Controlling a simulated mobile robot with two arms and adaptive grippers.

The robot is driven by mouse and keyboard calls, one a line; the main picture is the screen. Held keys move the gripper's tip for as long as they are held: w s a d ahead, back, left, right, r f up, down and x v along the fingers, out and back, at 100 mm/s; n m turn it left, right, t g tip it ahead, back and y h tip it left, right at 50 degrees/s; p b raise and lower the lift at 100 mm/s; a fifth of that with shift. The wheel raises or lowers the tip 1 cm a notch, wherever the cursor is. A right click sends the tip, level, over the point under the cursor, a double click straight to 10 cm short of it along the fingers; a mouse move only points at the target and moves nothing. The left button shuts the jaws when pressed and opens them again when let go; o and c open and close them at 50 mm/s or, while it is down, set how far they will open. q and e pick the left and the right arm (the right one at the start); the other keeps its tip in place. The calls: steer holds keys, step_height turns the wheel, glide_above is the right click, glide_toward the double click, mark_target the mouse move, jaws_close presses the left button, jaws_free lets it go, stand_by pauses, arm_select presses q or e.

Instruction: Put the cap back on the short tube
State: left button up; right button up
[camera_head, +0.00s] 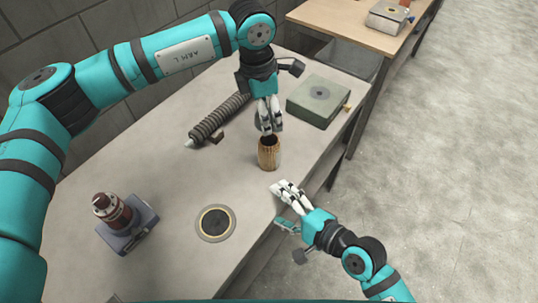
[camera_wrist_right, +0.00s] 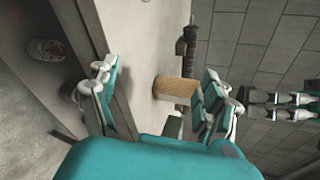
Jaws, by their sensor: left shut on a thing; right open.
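The short tube (camera_head: 269,155), a tan ribbed cylinder with a dark open top, stands upright on the table near its right edge. It also shows between my right fingers in the right wrist view (camera_wrist_right: 175,88). My left gripper (camera_head: 267,130) points down just above and behind the tube's mouth. It is shut on a small dark grey piece, apparently the cap, mostly hidden by the fingers. I cannot tell whether this piece touches the tube. My right gripper (camera_head: 281,206) is open and empty, at the table's right edge in front of the tube.
A long dark ribbed tube (camera_head: 218,119) lies behind left. A grey-green box (camera_head: 319,101) stands behind right. A flat round dark-centred pad (camera_head: 215,222) and a blue-grey stand with a red-brown cylinder (camera_head: 115,214) are nearer. The table's middle is clear.

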mark_target(275, 154)
steer(key=m, duration=0.2)
steer(key=w+r+m+t, duration=0.1)
steer(key=m, duration=0.1)
steer(key=w+r+m+t+y, duration=0.1)
steer(key=m, duration=0.1)
steer(key=shift+w+a+m, duration=0.1)
steer(key=shift+a+m, duration=0.05)
steer(key=shift+m, duration=0.25)
steer(key=w+d+m+t, duration=0.1)
steer(key=m, duration=0.2)
steer(key=w+d+m+t+h, duration=0.1)
steer(key=m, duration=0.3)
steer(key=w+d+m+t, duration=0.1)
steer(key=m, duration=0.2)
steer(key=shift+w+d+r+m+t+h, duration=0.2)
steer(key=shift+d+m+t+h, duration=0.1)
steer(key=shift+h, duration=0.1)
steer(key=shift+a, duration=0.1)
steer(key=x, duration=1.2)
steer(key=shift+s, duration=0.1)
jaws_close()
